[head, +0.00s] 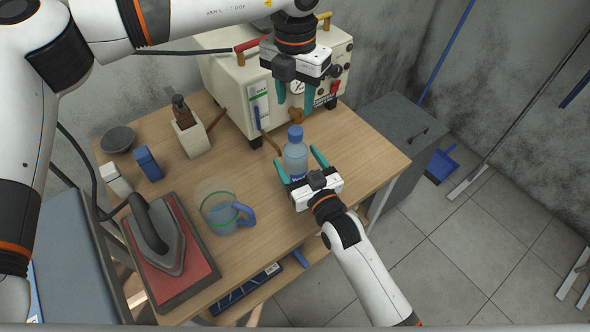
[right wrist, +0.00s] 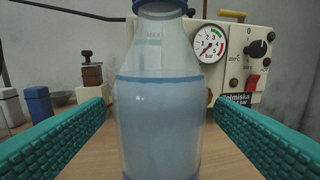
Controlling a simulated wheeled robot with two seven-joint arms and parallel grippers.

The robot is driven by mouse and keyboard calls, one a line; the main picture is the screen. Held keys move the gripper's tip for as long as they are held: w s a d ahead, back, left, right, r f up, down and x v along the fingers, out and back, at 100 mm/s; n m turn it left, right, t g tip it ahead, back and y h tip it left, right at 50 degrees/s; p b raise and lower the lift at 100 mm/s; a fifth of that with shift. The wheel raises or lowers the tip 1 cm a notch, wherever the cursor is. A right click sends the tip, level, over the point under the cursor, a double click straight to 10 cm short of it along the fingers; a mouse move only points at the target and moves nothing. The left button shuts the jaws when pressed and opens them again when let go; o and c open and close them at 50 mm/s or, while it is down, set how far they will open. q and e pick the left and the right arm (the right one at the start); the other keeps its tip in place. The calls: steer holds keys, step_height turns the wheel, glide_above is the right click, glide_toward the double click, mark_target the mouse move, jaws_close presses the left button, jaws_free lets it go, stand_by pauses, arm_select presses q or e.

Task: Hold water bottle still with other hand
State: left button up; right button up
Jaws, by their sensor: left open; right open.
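A clear water bottle (head: 295,158) with a blue cap stands upright on the wooden table in front of the cream machine. In the right wrist view the bottle (right wrist: 160,95) fills the middle, with water up to its shoulder. My right gripper (head: 302,167) is open, with one teal finger on each side of the bottle and gaps between fingers and bottle in the wrist view. My left gripper (head: 295,106) is open above the bottle's cap, fingers pointing down, holding nothing.
The cream machine (head: 225,77) with gauge and knobs stands behind the bottle. A clear mug (head: 222,208) with a blue handle and an iron (head: 158,240) on a red pad (head: 180,278) are to the left. The table's right end (head: 375,160) is clear.

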arm_select(q)
steer(key=shift+s+d+r, duration=0.1)
arm_select(e)
steer(key=shift+w+a, duration=0.2)
steer(key=shift+w, duration=0.25)
steer(key=shift+w+a, duration=0.1)
steer(key=shift+w, duration=0.05)
